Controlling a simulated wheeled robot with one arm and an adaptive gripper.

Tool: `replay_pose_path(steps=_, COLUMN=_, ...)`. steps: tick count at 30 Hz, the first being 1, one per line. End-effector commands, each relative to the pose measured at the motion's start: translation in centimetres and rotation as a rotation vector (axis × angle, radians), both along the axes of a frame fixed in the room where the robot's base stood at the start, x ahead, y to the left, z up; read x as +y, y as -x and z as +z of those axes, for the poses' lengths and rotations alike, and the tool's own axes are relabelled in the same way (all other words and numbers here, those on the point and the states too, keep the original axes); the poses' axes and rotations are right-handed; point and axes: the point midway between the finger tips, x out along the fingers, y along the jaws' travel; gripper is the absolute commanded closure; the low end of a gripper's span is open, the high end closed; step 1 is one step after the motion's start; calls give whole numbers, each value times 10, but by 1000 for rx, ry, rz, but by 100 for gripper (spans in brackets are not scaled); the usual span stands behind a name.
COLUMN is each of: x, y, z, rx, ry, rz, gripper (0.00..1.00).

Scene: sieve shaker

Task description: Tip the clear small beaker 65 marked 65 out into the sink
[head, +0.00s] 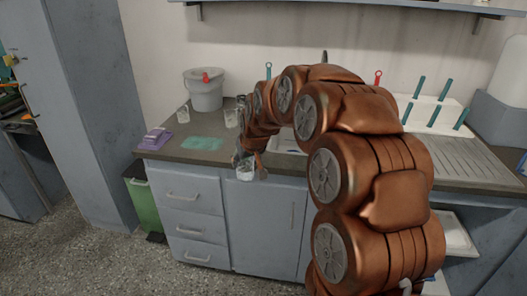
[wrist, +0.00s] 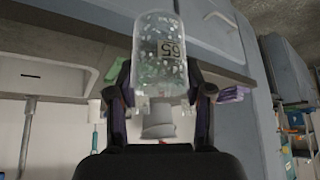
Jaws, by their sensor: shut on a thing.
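The sink (head: 287,146) lies to the right in the counter, mostly hidden behind my arm.
Two more clear beakers (head: 183,115) (head: 231,118) and a white bucket (head: 206,95) stand on the counter at the back left. A green mat (head: 202,143) and purple packs (head: 155,138) lie nearer. A pegged rack (head: 440,112) stands right, beyond my arm.

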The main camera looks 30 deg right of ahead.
Motion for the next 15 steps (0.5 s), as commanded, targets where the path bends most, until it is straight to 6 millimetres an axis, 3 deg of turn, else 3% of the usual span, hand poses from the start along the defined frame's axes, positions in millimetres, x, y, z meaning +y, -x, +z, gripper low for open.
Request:
replay_pose_path(steps=6, x=45, y=13, z=-24, rx=-5, ry=5, rz=25, gripper=91)
replay_pose_path(steps=15, x=76, y=28, z=-63, rx=-4, ry=9, rz=36, gripper=91)
